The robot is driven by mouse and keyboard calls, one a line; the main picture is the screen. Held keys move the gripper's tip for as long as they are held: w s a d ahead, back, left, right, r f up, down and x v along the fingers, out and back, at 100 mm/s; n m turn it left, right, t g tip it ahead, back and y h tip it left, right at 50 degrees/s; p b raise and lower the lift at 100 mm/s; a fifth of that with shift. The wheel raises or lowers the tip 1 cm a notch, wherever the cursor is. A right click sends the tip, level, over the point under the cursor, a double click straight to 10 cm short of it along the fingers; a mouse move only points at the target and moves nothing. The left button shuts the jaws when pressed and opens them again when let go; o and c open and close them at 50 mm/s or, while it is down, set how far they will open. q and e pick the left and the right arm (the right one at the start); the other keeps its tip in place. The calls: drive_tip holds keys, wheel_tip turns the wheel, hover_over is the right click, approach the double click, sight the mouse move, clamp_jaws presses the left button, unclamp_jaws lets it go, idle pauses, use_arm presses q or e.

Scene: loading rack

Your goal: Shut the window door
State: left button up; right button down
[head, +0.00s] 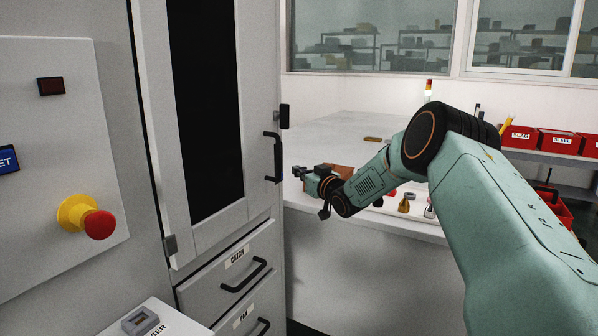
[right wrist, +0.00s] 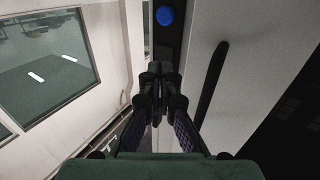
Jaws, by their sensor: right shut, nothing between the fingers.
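The window door (head: 249,100) is a tall grey cabinet door with a dark window (head: 205,100), at the left centre of the head view. Its black handle (head: 275,157) is upright near the door's right edge. I cannot tell whether the door is fully shut or slightly ajar. My right gripper (head: 299,172) is shut and empty, just right of the handle in the picture. In the right wrist view its closed fingers (right wrist: 156,76) point along the door edge, with the black handle (right wrist: 211,86) to their right and apart from them. My left gripper is out of view.
A black block (head: 284,117) sits at the door's edge above the handle. Drawers (head: 228,272) with black handles lie below. A panel with a red emergency button (head: 99,225) is at left. A white bench (head: 345,130) with small items stands behind my right arm; red bins (head: 519,139) are beyond.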

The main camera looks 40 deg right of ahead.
drive_tip(key=s+d+p, duration=0.1)
drive_tip(key=s+d, duration=0.2)
drive_tip(key=s, duration=0.5)
drive_tip(key=shift+p, duration=0.4)
drive_tip(key=shift+d, duration=0.15)
